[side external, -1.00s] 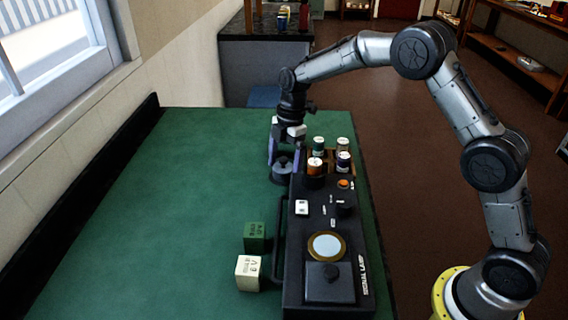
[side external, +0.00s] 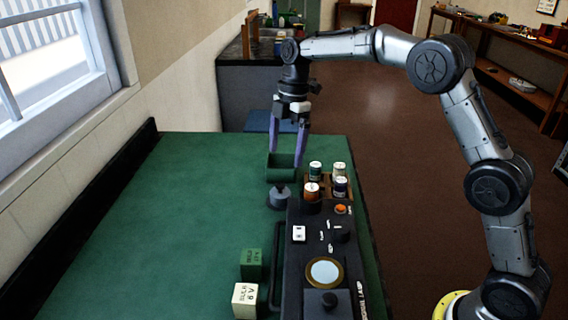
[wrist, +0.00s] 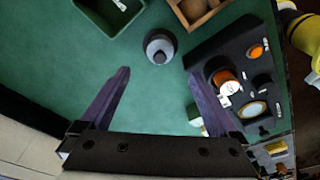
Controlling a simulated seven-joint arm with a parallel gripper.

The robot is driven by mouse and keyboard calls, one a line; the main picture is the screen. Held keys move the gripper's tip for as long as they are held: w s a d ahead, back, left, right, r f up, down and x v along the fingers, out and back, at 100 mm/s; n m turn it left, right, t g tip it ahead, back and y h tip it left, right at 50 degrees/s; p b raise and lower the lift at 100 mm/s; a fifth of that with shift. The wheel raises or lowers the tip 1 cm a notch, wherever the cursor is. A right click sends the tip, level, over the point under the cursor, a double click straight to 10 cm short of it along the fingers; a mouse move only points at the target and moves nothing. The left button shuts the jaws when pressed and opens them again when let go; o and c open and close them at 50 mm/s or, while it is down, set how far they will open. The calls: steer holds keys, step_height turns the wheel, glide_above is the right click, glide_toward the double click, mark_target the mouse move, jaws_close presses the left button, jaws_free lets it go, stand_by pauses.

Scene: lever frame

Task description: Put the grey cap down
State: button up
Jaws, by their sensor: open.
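The grey cap (side external: 279,198) stands upright on the green table top, just left of the far end of the black lamp panel (side external: 318,262). In the wrist view the grey cap (wrist: 160,47) shows from above, ahead of the fingers and between their lines, with bare table around it. My gripper (side external: 286,157) is raised above and beyond the cap, with its purple fingers apart. In the wrist view my gripper (wrist: 157,70) is open with nothing between its fingers, and the cap is clear of both.
A green open tray (side external: 281,168) stands behind the cap. A wooden rack (wrist: 197,12) is beside the panel's far end, near several small jars. A green block (side external: 251,264) and a white block (side external: 245,299) sit left of the panel. The table's left side is clear.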

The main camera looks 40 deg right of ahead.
steer(key=s+d+r+m+t+h, duration=0.1)
steer(key=s+r+m, duration=0.35)
steer(key=s, duration=0.45)
steer(key=s+r+m+t, duration=0.2)
steer(key=s+r+m, duration=0.25)
steer(key=s, duration=0.35)
steer(key=s+d+f+m+t, duration=0.1)
steer(key=s+m, duration=0.3)
steer(key=s, duration=0.5)
steer(key=s+f+m+t, duration=0.1)
steer(key=s+f+m, duration=0.3)
steer(key=s, duration=0.4)
steer(key=shift+s+d+f+m+t+h, duration=0.3)
steer(key=shift+s+d+m+h, duration=0.1)
steer(key=shift+m, duration=0.1)
